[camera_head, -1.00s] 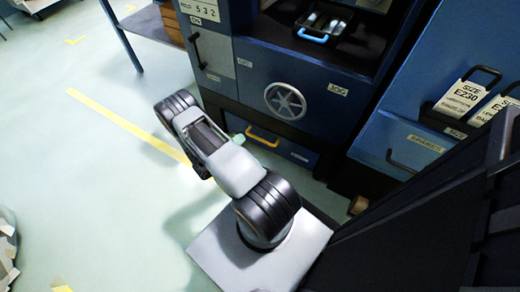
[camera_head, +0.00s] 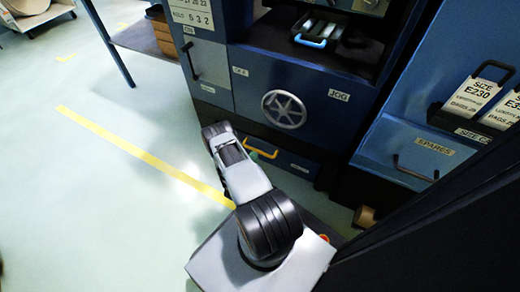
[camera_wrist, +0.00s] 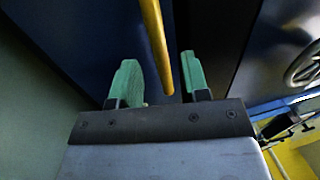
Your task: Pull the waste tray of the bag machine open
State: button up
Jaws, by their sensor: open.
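The waste tray (camera_head: 303,166) is the low dark-blue drawer at the foot of the bag machine (camera_head: 250,80), and its front looks flush in the head view. Its yellow handle (camera_head: 262,153) shows just past my arm, partly hidden. My gripper (camera_wrist: 160,62) has green fingers, and it is open. In the wrist view the yellow handle (camera_wrist: 154,40) runs down between the two spread fingers, its lower end near the gripper's palm. I cannot tell whether it touches a finger.
A handwheel (camera_head: 284,109) sits on the machine front above the tray. A blue cabinet with a spares drawer (camera_head: 415,165) stands at right, with a brown roll (camera_head: 365,216) on the floor below it. The floor (camera_head: 90,210) at left is clear, with a yellow line (camera_head: 140,152).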

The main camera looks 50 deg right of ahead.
aim_at(258, 151)
jog(key=shift+x, duration=2.15)
grip_shut()
